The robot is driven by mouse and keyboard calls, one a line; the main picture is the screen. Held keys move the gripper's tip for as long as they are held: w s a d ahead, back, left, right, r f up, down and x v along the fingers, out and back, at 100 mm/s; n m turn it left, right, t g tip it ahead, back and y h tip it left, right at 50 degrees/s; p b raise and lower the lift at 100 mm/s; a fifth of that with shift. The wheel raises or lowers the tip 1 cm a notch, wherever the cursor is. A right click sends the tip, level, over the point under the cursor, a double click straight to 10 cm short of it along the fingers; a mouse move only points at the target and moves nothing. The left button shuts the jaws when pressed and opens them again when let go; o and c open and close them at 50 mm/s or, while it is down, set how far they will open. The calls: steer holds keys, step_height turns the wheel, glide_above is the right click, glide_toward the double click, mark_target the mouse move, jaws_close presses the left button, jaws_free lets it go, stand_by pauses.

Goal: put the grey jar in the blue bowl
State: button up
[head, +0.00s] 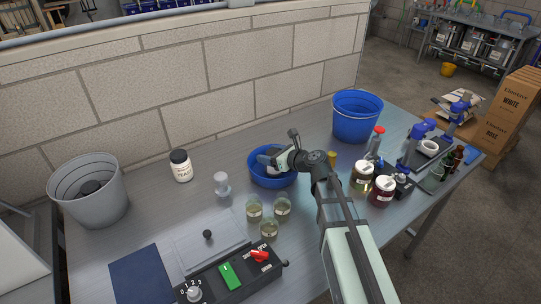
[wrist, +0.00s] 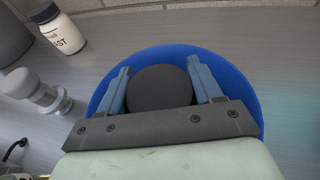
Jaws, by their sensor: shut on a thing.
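The blue bowl (head: 257,177) stands on the metal bench; in the wrist view its rim (wrist: 243,92) surrounds my fingers. My gripper (head: 270,163) is over the bowl, its fingers reaching down inside the rim. In the wrist view my two blue-grey fingers are shut on a round dark grey top, which I take to be the grey jar (wrist: 160,88). The jar lies within the bowl's outline. Its lower part and the bowl floor are hidden, so I cannot tell whether it touches the bottom.
A grey bucket (head: 90,205) is far left. A blue bucket (head: 357,116) and two filled jars (head: 362,176) stand to the right.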

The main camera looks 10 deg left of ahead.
steer(key=shift+f, duration=0.2)
steer(key=o, duration=1.2)
steer(key=shift+o, duration=0.2)
steer(key=shift+r, duration=0.1)
steer(key=shift+s+d+r, duration=0.1)
steer(key=shift+s+d, duration=0.05)
steer(key=shift+d, duration=0.05)
steer(key=v, duration=1.1)
steer(key=shift+d, duration=0.2)
steer(key=shift+s+r, duration=0.1)
